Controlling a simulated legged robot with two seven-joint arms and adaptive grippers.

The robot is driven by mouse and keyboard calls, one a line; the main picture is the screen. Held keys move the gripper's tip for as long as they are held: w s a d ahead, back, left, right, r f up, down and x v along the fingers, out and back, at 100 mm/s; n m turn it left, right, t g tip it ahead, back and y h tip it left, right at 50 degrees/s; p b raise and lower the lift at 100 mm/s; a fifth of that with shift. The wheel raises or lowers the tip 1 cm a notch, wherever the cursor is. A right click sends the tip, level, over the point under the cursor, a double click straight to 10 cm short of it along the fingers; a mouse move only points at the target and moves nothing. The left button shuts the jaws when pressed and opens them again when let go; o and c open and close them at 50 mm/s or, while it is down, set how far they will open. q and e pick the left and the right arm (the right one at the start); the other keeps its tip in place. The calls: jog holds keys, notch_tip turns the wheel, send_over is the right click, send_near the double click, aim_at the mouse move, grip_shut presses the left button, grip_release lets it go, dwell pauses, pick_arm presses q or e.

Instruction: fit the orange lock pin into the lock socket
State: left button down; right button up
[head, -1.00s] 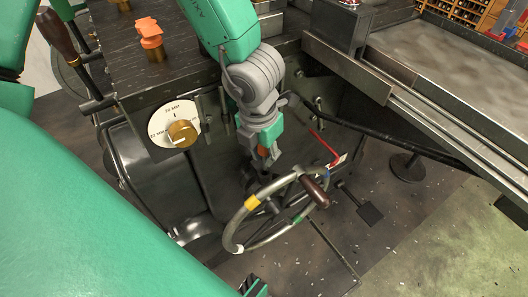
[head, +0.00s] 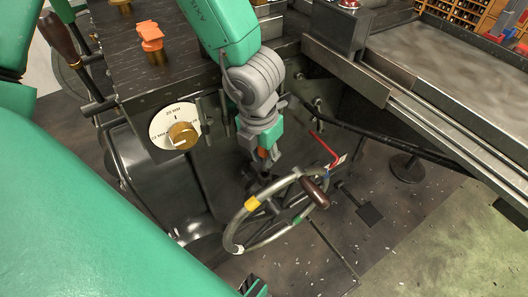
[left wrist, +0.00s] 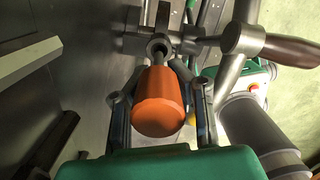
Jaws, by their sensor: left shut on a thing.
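My left gripper (head: 262,158) reaches down above the handwheel in the head view. In the left wrist view its two fingers (left wrist: 161,95) are shut on the orange lock pin (left wrist: 160,104), one on each side. The pin's wide orange end faces the camera, and its narrow far end is at a grey metal ring (left wrist: 158,45), which looks like the lock socket. I cannot tell how far the pin sits in the ring. In the head view only a small orange patch shows at the gripper; the socket is hidden there.
The handwheel (head: 237,226) with a brown wooden handle (head: 315,192) stands close below the gripper. A white dial with a brass knob (head: 183,136) is at left, and an orange-topped brass post (head: 151,36) stands on the machine top. A red lever (head: 322,144) is at right.

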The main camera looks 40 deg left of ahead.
aim_at(264, 171)
pick_arm(q)
jog(key=shift+f+b, duration=2.15)
jog(key=shift+f, duration=0.45)
jog(key=c, duration=1.4)
grip_release()
jog(key=shift+o, duration=0.2)
